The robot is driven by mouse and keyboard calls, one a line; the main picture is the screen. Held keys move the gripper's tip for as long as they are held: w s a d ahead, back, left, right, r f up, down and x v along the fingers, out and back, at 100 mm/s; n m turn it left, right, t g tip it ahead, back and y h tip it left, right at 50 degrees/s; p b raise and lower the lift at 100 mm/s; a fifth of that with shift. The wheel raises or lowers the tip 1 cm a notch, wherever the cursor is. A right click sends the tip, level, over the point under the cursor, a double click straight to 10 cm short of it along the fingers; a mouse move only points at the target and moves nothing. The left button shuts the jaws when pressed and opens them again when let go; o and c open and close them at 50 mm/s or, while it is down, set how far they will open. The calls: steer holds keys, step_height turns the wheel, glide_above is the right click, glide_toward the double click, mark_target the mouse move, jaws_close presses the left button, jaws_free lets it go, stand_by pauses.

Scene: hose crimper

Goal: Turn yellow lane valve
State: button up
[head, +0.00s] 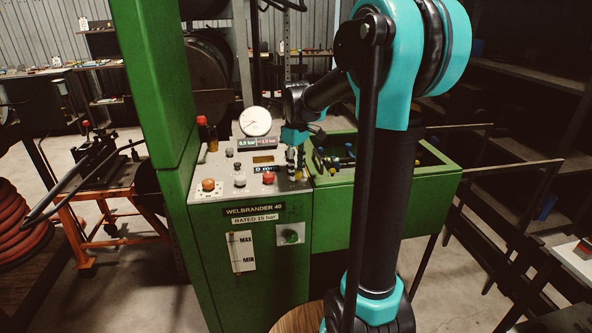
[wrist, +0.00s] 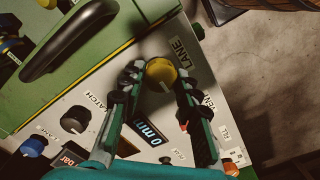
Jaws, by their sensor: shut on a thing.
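The yellow lane valve (wrist: 161,70) is a round yellow knob on the light panel, beside the "LANE" label (wrist: 181,53) in the wrist view. My gripper (wrist: 160,80) has one finger on each side of the knob and is shut on it. In the head view my gripper (head: 295,160) reaches down to the right end of the control panel (head: 225,167). The valve's pointer direction cannot be made out.
A "0 mm" display (wrist: 148,131), a black knob (wrist: 75,120) and a blue knob (wrist: 34,146) lie near the fingers. In the head view a red button (head: 269,178), an orange button (head: 208,184) and a gauge (head: 255,121) share the panel.

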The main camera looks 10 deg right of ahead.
stand_by(0.4)
steer(key=o, duration=1.2)
steer(key=shift+c, duration=0.2)
steer(key=shift+r, duration=0.15)
step_height(320, 180, up, 12)
